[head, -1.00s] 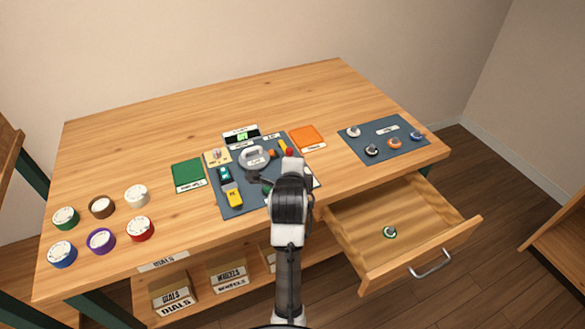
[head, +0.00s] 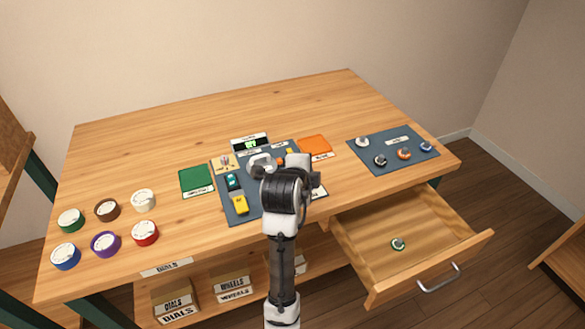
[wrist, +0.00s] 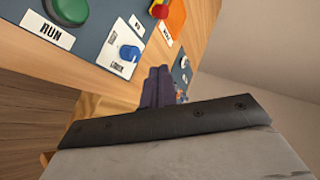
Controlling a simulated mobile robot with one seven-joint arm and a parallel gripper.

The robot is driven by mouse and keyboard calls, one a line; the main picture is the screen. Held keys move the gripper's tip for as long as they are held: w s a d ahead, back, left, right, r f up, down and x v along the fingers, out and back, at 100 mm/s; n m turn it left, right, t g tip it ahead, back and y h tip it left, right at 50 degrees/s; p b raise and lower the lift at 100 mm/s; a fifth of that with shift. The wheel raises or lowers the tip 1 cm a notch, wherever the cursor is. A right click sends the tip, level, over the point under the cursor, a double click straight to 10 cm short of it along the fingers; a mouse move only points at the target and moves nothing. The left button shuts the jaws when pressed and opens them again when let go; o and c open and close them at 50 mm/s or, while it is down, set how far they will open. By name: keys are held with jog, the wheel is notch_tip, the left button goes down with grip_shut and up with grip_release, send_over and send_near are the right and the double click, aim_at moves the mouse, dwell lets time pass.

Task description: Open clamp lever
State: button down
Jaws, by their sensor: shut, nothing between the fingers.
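I cannot tell for certain which part is the clamp lever; my arm covers much of this area in the head view. My gripper (wrist: 158,86) is shut and empty, its dark fingers together in the wrist view. Near them in that view are a blue knob (wrist: 130,53) on a white label plate, a green button (wrist: 68,10) by a RUN label, and a red button (wrist: 160,10) on a yellow base.
A green pad (head: 196,180) and an orange pad (head: 314,145) flank the station. Several coloured dials, one of them red (head: 145,233), stand at left. A second mat (head: 375,140) carries small knobs at right. The open drawer (head: 430,225) juts out at front right with a small knob (head: 398,244) inside.

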jog(key=w+a+r+m+g+h+b, duration=0.1)
jog(key=w+a+r+g+h+b, duration=0.1)
jog(key=a+g, duration=0.5)
jog(key=w+a+r+b, duration=0.1)
jog(key=a, duration=0.2)
jog(key=shift+a+r, duration=0.15)
jog(key=x, duration=1)
jog(key=shift+d, duration=0.2)
jog(key=shift+w+d+r+p, duration=0.15)
jog(key=shift+w+d, duration=0.1)
jog(key=shift+w, duration=0.35)
jog(key=shift+w+d+r+p, duration=0.1)
jog(key=shift+w+d+p, duration=0.1)
jog(key=shift+w, duration=0.4)
jog(key=shift+w+d+f, duration=0.15)
jog(key=shift+w+d, duration=0.1)
jog(key=shift+w, duration=0.35)
jog(key=shift+w+d, duration=0.15)
